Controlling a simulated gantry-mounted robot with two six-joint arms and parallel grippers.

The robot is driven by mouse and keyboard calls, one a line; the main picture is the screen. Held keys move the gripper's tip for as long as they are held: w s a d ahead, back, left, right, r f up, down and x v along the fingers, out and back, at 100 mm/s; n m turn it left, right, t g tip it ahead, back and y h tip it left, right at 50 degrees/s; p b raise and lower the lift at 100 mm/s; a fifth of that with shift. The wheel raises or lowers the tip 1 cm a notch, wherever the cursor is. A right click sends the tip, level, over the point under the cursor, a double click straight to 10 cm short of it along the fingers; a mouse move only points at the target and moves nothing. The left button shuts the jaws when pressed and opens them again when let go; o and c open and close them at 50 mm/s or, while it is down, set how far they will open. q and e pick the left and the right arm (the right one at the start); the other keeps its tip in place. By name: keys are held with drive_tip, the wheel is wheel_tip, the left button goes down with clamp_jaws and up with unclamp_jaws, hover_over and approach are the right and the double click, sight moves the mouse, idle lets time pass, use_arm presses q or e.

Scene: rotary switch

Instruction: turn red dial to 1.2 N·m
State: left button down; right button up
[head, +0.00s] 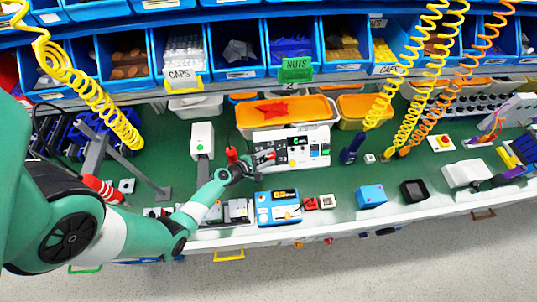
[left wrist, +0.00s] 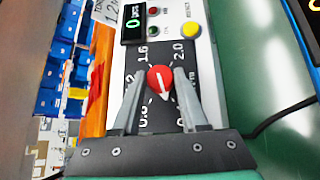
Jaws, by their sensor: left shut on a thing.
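The red dial (left wrist: 160,80) sits on a dark scale strip of a white panel, with a white pointer line on its face. In the left wrist view the line runs toward the lower right. Scale numbers 1.6 and 2.0 are readable above the dial; lower ones are partly covered by my fingers. My left gripper (left wrist: 158,88) is shut on the dial, one finger at each side. In the head view, my left gripper (head: 262,159) is at the left part of the white panel (head: 312,150).
The panel has a small display (left wrist: 134,20) and a yellow button (left wrist: 188,30). A blue device (head: 278,208) stands in front of the panel, an orange bin (head: 300,106) behind it. Coiled hoses (head: 395,105) hang to the right.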

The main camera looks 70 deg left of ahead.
use_arm(q)
drive_tip(key=shift+c, duration=2.2)
unclamp_jaws()
drive_tip(key=p+v, duration=0.2)
drive_tip(key=v, duration=0.9)
drive_tip(key=shift+s+p, duration=0.3)
drive_tip(key=shift+d+r, duration=0.15)
